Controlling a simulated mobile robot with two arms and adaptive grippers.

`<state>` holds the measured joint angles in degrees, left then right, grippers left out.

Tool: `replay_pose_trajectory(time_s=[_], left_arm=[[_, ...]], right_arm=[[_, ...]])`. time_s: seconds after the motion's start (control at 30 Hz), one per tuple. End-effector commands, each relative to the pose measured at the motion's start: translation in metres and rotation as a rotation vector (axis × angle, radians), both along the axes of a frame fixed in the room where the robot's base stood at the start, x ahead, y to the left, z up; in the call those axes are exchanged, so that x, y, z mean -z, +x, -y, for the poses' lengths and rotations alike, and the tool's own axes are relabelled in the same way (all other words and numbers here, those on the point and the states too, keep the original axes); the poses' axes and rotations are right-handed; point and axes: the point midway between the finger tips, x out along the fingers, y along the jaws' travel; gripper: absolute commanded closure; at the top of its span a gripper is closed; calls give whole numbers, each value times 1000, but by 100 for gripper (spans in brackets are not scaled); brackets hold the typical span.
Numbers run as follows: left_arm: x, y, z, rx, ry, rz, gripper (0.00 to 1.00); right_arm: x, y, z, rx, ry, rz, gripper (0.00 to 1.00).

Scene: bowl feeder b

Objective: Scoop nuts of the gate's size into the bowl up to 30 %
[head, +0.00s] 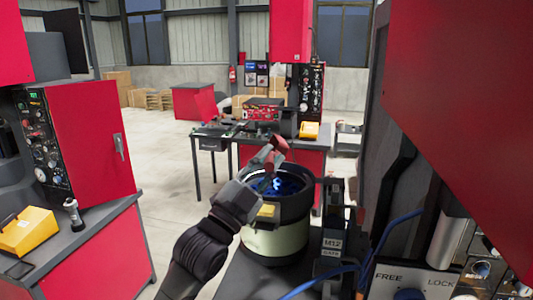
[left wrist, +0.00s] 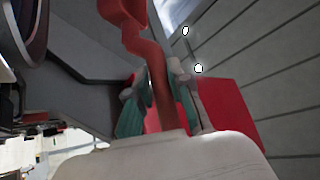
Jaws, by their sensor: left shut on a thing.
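The bowl (head: 275,240) is a round feeder with a dark rim, a pale body and a blue-lit inside. I cannot make out single nuts in it. A gate label reading M12 (head: 332,243) is beside the bowl on the right. My left gripper (head: 266,167) is above the far left part of the bowl's rim. It is shut on a red scoop (head: 277,148); the scoop's red handle (left wrist: 160,85) stands between the teal finger pads in the left wrist view (left wrist: 155,97). Whether the scoop holds nuts is hidden. My right gripper is not in view.
A control panel with a FREE/LOCK switch (head: 402,281) and blue cables is at the lower right. A red machine housing (head: 465,110) fills the right side. A red cabinet (head: 90,140) stands on the left. A workbench (head: 250,140) is behind the bowl, with open floor to its left.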

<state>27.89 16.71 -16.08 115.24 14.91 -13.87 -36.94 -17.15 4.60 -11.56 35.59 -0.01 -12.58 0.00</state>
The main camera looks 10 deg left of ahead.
Motion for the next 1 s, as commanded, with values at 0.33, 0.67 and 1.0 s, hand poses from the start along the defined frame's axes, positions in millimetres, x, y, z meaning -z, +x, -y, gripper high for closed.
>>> replay_pose_trajectory(time_s=[0.33,0.67,1.0], left_arm=[[-20,2,5,-2,190,-78,100],[-34,7,14,-7,506,-207,100],[-53,11,25,-6,797,-340,100]], right_arm=[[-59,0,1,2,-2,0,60],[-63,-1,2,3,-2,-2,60],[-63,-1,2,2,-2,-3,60]])
